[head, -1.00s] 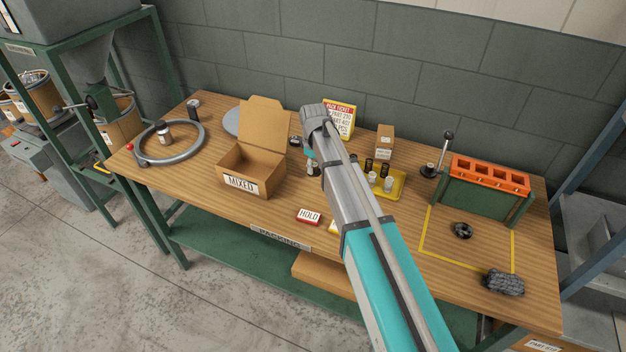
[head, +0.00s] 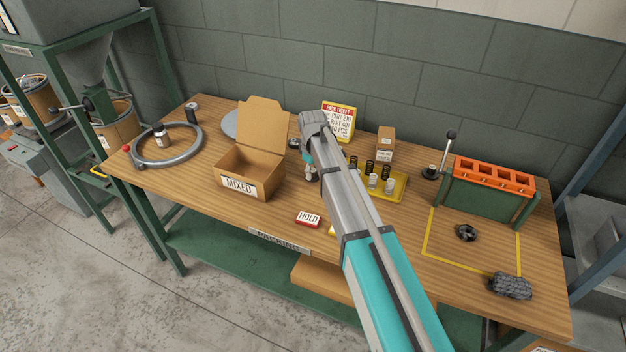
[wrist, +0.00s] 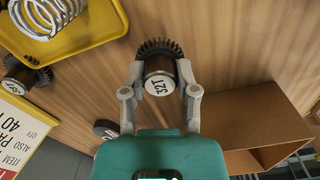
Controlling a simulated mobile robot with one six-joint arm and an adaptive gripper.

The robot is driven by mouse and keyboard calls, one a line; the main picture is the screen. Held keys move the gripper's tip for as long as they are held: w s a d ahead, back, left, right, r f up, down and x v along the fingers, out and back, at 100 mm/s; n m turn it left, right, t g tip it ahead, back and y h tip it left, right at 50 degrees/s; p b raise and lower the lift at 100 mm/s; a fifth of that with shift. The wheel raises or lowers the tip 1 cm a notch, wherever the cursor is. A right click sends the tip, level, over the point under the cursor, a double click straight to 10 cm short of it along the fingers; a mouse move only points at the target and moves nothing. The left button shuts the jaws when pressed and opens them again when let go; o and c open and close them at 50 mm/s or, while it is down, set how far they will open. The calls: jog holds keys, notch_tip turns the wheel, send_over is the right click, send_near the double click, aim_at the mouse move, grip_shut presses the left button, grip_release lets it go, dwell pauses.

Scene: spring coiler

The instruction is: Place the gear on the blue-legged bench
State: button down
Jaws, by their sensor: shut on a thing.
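My gripper (wrist: 161,88) is shut on a dark toothed gear (wrist: 161,47) whose pale hub face reads 32T in the wrist view. In the head view my gripper (head: 311,168) is largely behind my arm, above the wooden bench between the MIXED box and the yellow tray. I cannot tell whether the gear touches the bench top. A second dark gear (wrist: 26,74) shows at the left of the wrist view. Blue uprights (head: 600,130) with grey surfaces stand at the right edge of the head view, mostly cut off; they may belong to the blue-legged bench.
The green-legged packing bench (head: 270,208) carries the open MIXED box (head: 240,184), a yellow tray (head: 402,184), a job ticket (head: 339,122), a HOLD block (head: 308,219), an orange-topped rack (head: 490,178) and a lever (head: 446,150).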

aim_at(313, 171)
jog(key=shift+f+b, duration=0.6)
jog(key=shift+f, duration=0.35)
jog(key=shift+f, duration=0.15)
jog(key=shift+c, duration=1.8)
grip_release()
jog(key=shift+r, duration=0.25)
notch_tip(313, 171, up, 12)
jog(key=p, duration=1.2)
jog(key=shift+s+d, duration=0.1)
